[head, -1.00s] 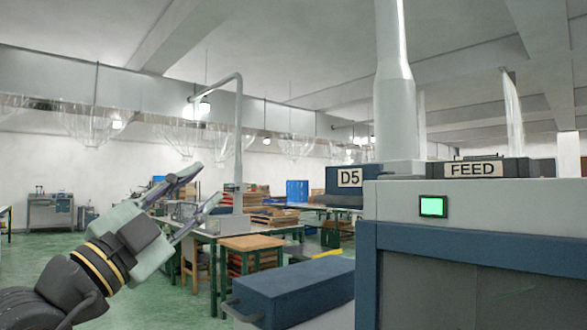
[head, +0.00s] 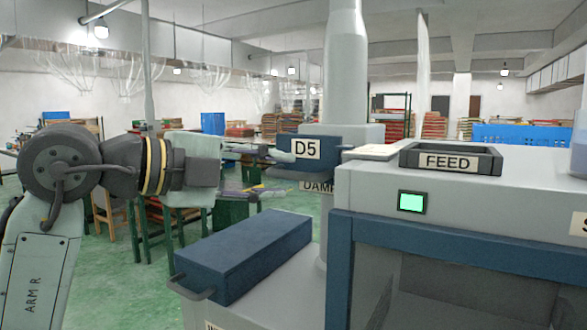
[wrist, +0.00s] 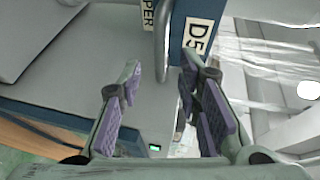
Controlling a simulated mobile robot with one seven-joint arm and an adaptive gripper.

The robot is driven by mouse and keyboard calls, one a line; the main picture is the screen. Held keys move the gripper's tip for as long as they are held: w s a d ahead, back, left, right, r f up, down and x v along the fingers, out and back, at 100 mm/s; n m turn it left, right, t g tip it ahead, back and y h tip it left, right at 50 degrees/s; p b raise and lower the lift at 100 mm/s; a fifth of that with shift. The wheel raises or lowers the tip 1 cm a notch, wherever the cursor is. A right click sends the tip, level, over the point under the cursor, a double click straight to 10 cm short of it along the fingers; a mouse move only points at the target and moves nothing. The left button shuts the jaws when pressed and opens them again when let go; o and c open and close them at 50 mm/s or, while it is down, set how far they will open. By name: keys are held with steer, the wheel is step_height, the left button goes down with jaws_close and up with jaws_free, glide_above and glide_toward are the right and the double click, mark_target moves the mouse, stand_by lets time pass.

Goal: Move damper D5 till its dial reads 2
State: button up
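Damper D5 (head: 327,155) is a blue box with a white D5 label, at the foot of a grey duct in the head view. A sign below it reads DAM, the rest hidden. My gripper (head: 289,173) is open just left of the box, its fingers pointing right toward it. In the wrist view the blue D5 box (wrist: 177,38) is at the top, with a grey metal bar, apparently its handle (wrist: 162,45), beside it. The bar lies between the tips of my open gripper (wrist: 160,72); contact cannot be told. No dial reading is visible.
A blue box with a handle (head: 250,255) is in front, below my gripper.

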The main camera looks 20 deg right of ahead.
mark_target(291, 176)
steer(key=shift+p+x, duration=0.4)
steer(key=shift+x, duration=1.95)
jaws_close()
